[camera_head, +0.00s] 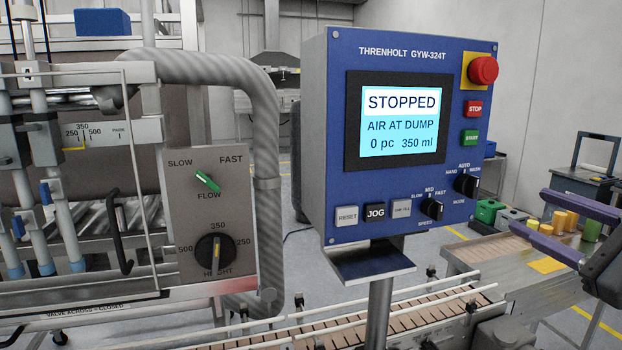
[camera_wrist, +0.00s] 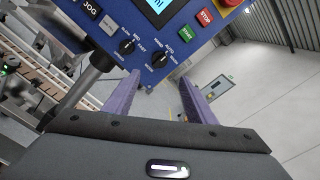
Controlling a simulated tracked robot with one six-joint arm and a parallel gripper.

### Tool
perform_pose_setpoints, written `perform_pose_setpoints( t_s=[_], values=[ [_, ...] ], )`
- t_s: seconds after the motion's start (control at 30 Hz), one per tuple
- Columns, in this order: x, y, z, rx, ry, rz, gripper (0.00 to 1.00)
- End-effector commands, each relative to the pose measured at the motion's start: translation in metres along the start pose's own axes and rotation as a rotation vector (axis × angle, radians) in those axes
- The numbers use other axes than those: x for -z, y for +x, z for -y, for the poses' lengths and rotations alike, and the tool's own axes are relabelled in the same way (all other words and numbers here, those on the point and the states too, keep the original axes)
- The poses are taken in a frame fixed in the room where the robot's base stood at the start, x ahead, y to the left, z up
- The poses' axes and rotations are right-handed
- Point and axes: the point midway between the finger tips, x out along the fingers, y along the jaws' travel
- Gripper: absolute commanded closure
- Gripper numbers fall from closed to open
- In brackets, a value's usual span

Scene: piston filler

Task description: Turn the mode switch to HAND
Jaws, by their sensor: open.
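The mode switch (camera_head: 466,184) is a black rotary knob at the lower right of the blue control panel (camera_head: 345,190). HAND is printed at its left, AUTO above it and a third label at its right. Its pointer is too small to read surely. In the wrist view the mode switch (camera_wrist: 158,60) shows just beyond the fingertips, between them. My gripper (camera_head: 529,211) has two purple fingers, spread open and empty, to the right of the panel and below the switch level. The fingers also show in the wrist view (camera_wrist: 160,77). They appear apart from the knob.
The black speed knob (camera_head: 432,208) sits left of the mode switch. JOG (camera_head: 375,212), START (camera_head: 470,137) and STOP (camera_head: 475,108) buttons and a red emergency button (camera_head: 483,69) share the panel. The screen (camera_head: 401,122) reads STOPPED. A conveyor (camera_head: 400,318) runs below.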

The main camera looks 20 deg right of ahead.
Motion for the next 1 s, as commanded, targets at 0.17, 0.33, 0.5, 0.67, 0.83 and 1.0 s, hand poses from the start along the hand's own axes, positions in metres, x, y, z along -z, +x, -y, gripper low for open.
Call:
perform_pose_setpoints(
  t_s=[0.17, 0.33, 0.5, 0.67, 0.83, 1.0],
  values=[
    [0.0, 0.002, -0.001, -0.002, 0.001, 0.001, 0.49],
    [0.0, 0.01, -0.001, -0.005, 0.001, 0.003, 0.49],
    [-0.001, 0.025, -0.002, -0.006, 0.001, 0.004, 0.49],
    [-0.001, 0.042, -0.002, -0.007, 0.001, 0.004, 0.49],
    [-0.001, 0.06, -0.003, -0.008, 0.002, 0.004, 0.49],
    [-0.001, 0.079, -0.003, -0.007, 0.001, 0.005, 0.49]
  ],
)
